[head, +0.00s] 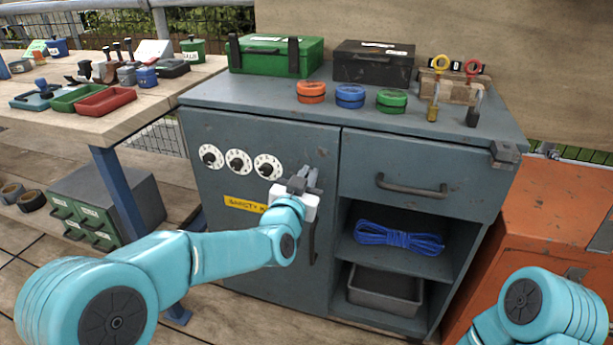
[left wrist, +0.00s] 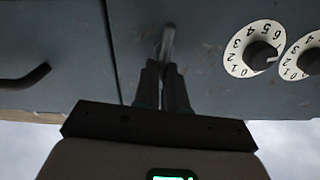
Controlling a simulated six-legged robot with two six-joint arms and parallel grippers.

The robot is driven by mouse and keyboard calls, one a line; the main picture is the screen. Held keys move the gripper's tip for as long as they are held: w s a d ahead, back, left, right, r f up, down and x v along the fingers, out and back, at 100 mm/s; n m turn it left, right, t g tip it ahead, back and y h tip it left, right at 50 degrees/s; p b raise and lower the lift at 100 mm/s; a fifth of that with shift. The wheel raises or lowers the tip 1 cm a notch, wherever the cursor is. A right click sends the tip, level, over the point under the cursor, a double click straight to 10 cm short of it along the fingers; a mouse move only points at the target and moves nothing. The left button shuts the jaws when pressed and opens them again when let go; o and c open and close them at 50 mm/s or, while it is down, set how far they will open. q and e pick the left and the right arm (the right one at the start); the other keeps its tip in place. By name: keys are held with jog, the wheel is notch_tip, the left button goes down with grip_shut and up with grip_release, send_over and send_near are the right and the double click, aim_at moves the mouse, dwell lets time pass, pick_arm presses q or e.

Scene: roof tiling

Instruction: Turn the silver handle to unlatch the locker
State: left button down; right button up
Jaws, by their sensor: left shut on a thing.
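The grey-blue locker (head: 215,220) has a closed door with a small silver handle near the door's right edge. My left gripper (head: 303,183) is at the handle and hides most of it in the head view. In the left wrist view, the fingers of my left gripper (left wrist: 163,85) are shut on the silver handle (left wrist: 168,42), which sticks out beyond the tips. The handle looks close to upright in that view. My right gripper is out of view; only part of my right arm shows at the lower right of the head view.
Three dials (head: 238,162) sit on the door left of my gripper. A dark vertical bar (head: 312,243) is just below it. A drawer (head: 420,175) and open shelves with blue rope (head: 398,238) are on the right.

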aim_at(320, 178)
pick_arm(q)
jog(key=m, duration=0.3)
jog(key=d+m+p, duration=0.1)
jog(key=m, duration=0.2)
jog(key=f+m, duration=0.1)
jog(key=m, duration=0.2)
jog(key=shift+s+d+f, duration=0.1)
jog(key=shift+s+d, duration=0.1)
jog(key=shift+s, duration=0.05)
jog(key=m, duration=0.2)
jog(key=m+p, duration=0.1)
jog(key=m, duration=0.1)
jog(key=shift+d+f, duration=0.15)
jog(key=shift+f, duration=0.2)
jog(key=shift+f+m+p, duration=0.25)
jog(key=shift+m+p, duration=0.05)
jog(key=shift+m, duration=1.4)
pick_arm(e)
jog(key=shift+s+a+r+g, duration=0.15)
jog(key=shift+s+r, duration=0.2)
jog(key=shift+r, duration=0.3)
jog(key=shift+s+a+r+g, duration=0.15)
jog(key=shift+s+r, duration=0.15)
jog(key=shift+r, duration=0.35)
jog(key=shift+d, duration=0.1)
pick_arm(q)
jog(key=c, duration=1.2)
grip_release()
jog(key=shift+s, duration=0.1)
